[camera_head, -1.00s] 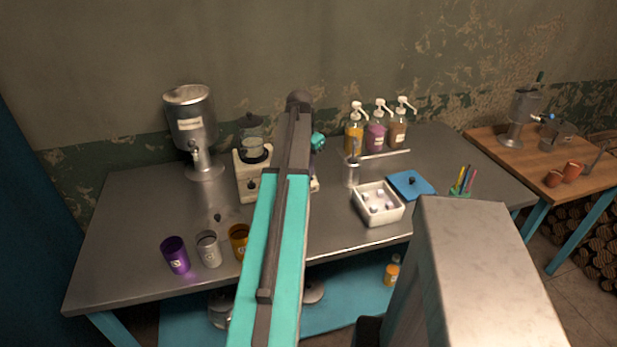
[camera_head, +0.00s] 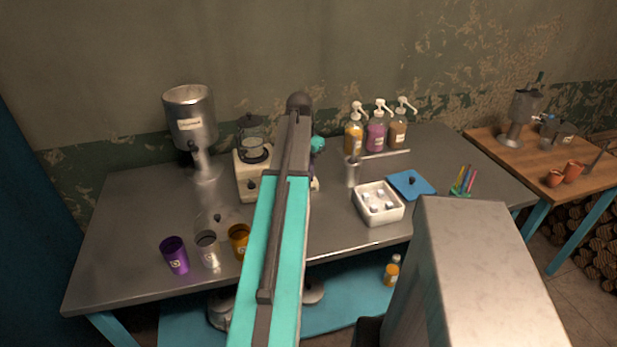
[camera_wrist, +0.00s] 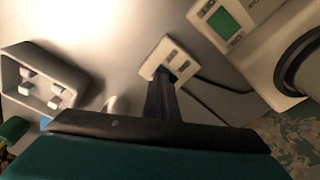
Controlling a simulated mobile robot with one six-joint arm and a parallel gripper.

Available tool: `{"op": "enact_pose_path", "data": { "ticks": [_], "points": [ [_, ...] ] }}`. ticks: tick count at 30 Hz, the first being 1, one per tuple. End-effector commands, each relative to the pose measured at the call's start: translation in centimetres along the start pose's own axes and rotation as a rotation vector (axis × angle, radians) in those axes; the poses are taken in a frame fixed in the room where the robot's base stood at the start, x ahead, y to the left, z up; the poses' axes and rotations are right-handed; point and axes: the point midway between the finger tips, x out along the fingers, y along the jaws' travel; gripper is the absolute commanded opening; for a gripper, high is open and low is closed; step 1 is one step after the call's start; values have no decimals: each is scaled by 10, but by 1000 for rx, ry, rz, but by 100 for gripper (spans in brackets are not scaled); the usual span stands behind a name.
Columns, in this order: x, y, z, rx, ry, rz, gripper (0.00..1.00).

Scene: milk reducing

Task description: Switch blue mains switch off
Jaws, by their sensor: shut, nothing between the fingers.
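In the wrist view, a small white switch box (camera_wrist: 174,52) with dark rectangular slots lies on the grey metal table. My gripper (camera_wrist: 161,76) is shut, with nothing between its fingers. Its fingertips overlap the near edge of the box in the picture. A dark bluish patch shows right at the tips; I cannot tell whether it is the blue switch or part of the fingers, nor whether they touch. In the head view my own arm hides the gripper and the switch box.
A white box of cubes (camera_head: 379,218) lies on the right. Cups, including a purple one (camera_head: 174,256), stand at the table's front left.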

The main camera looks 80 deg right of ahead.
Motion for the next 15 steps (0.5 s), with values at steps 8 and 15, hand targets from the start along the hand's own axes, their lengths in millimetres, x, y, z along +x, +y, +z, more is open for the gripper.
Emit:
{"op": "enact_pose_path", "data": {
  "ticks": [8,15],
  "points": [
    [-6,0,-1,0,0,0,0],
    [-18,0,-3,0,0,0,0]
  ]
}}
